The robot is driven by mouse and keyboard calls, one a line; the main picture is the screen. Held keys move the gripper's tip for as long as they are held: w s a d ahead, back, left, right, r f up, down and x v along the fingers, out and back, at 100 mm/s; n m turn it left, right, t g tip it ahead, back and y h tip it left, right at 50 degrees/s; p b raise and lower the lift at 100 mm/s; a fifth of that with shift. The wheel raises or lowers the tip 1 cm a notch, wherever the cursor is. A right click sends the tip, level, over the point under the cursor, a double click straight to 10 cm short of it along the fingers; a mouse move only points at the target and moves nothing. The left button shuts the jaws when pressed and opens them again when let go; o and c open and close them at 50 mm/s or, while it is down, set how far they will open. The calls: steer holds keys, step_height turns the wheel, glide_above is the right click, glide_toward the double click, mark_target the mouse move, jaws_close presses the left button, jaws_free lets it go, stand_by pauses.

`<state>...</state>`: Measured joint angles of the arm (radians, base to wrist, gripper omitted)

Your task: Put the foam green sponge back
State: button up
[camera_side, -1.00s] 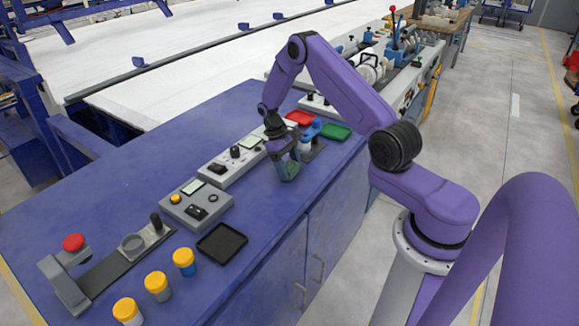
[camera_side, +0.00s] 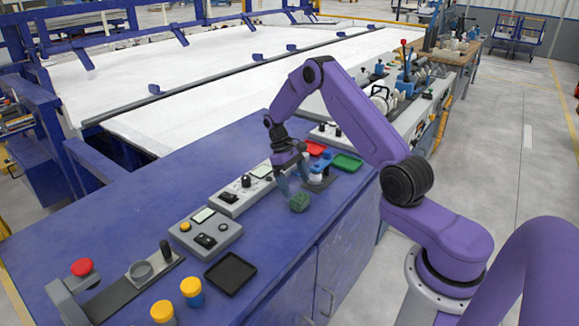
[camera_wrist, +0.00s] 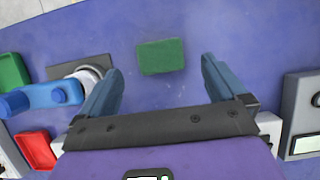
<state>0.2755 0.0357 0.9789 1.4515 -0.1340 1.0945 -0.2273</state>
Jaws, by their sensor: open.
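The green foam sponge (camera_side: 299,202) lies on the blue bench top, near its front edge. In the wrist view the sponge (camera_wrist: 161,57) is a green rectangle, between and just beyond my fingers. My gripper (camera_side: 294,186) is open and empty, pointing down a little above the sponge. Its two blue fingers stand apart on either side of it in the wrist view. A green tray (camera_side: 347,163) and a red tray (camera_side: 314,148) lie behind the sponge to the right.
A blue clamp-like holder (camera_side: 322,166) stands near the trays, close to my gripper. Grey control boxes (camera_side: 211,231) line the bench to the left. A black tray (camera_side: 230,273), yellow-capped jars (camera_side: 192,290) and a red button (camera_side: 82,267) are nearer the camera.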

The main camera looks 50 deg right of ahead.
steer(key=v, duration=0.6)
steer(key=s+a+r+n+t+h, duration=0.1)
steer(key=a+r+n, duration=0.15)
steer(key=a, duration=0.35)
steer(key=s+a+r+n+t, duration=0.1)
steer(key=a+r, duration=0.3)
steer(key=a, duration=0.3)
steer(key=s+a+r+n+t, duration=0.1)
steer(key=s+a+r+n, duration=0.25)
steer(key=s+a, duration=0.5)
steer(key=s+a+r+n+t+y, duration=0.1)
steer(key=s+n, duration=0.4)
steer(key=s, duration=1.8)
steer(key=shift+s+a+r+n+t, duration=0.15)
steer(key=shift+s+r+n+t, duration=0.2)
steer(key=shift+r, duration=0.35)
